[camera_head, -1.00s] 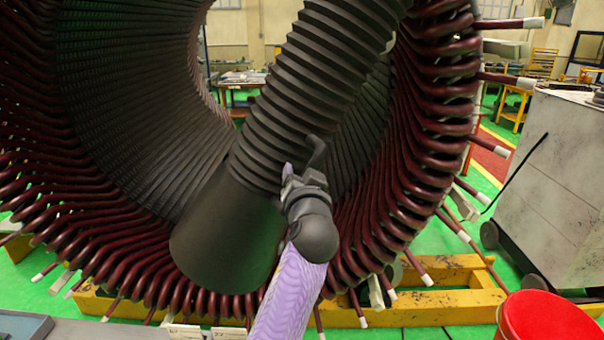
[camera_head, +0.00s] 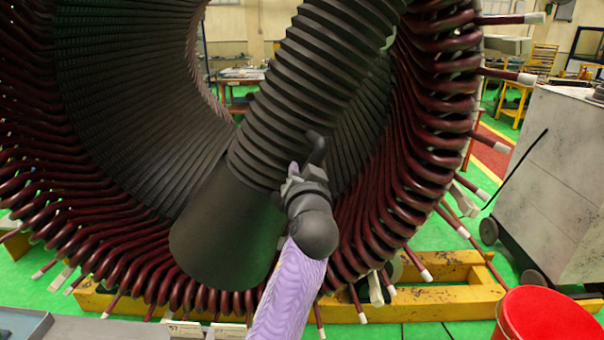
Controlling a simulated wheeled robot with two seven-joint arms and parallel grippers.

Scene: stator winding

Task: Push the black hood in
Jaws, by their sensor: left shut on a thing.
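The black hood (camera_head: 222,235) is a smooth dark cone on the end of a thick ribbed black hose (camera_head: 315,75). It hangs tilted inside the ring of the stator (camera_head: 435,150), its wide mouth low and to the left. My left gripper (camera_head: 306,160) is at the right side of the hood, where the cone meets the ribbed hose. It is shut on the hood there; the exact contact is hard to make out, dark on dark. My right gripper is not in view.
Dark red coil ends with white tips stick out around the stator's rim. A yellow base (camera_head: 440,300) lies under it. A red bucket (camera_head: 548,318) stands at the lower right, a grey cabinet (camera_head: 560,180) behind it. Green floor shows between them.

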